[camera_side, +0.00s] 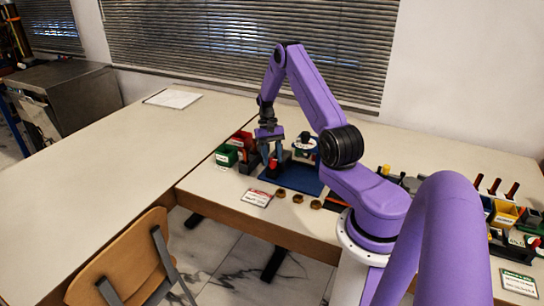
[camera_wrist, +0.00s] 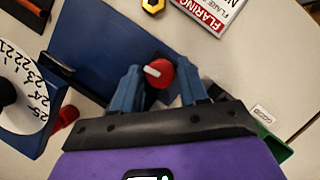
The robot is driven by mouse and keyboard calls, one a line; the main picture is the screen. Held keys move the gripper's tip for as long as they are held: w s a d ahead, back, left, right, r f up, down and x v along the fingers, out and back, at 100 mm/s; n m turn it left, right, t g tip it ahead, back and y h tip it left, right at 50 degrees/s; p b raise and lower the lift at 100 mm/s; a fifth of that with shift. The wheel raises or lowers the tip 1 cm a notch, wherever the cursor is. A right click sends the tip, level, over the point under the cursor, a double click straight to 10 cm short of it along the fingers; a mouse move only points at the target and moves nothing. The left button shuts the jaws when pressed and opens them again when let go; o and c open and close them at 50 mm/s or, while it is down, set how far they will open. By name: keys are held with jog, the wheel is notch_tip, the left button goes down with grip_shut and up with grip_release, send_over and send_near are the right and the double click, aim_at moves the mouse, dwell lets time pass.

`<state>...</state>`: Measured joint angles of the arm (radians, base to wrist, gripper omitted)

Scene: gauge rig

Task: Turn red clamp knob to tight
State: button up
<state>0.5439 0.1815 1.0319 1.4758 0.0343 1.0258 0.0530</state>
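The red clamp knob (camera_wrist: 158,73) is round with a white pointer bar on top, seen from above in the wrist view. In the side view the red knob (camera_side: 272,164) shows low between my gripper's fingers. My gripper (camera_wrist: 160,80) has its two blue fingers apart, one on each side of the knob, with small gaps seeming to show. In the side view my gripper (camera_side: 271,158) points down over the rig. The white gauge dial (camera_wrist: 22,90) with black numbers stands left of the knob in the wrist view and partly leaves the picture.
Green and red bins (camera_side: 226,155) are close on the left. A sign card (camera_side: 257,198) and brass nuts (camera_side: 297,198) lie in front. More bins and tools (camera_side: 503,213) stand right. The left table is mostly clear.

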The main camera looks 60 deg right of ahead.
jog(key=v, duration=1.7)
jog(key=shift+r, duration=0.25)
jog(key=shift+a, duration=0.1)
jog(key=shift+n+h, duration=0.3)
jog(key=shift+n, duration=0.5)
jog(key=x, duration=1.7)
jog(key=shift+a+f, duration=0.1)
jog(key=shift+a, duration=0.25)
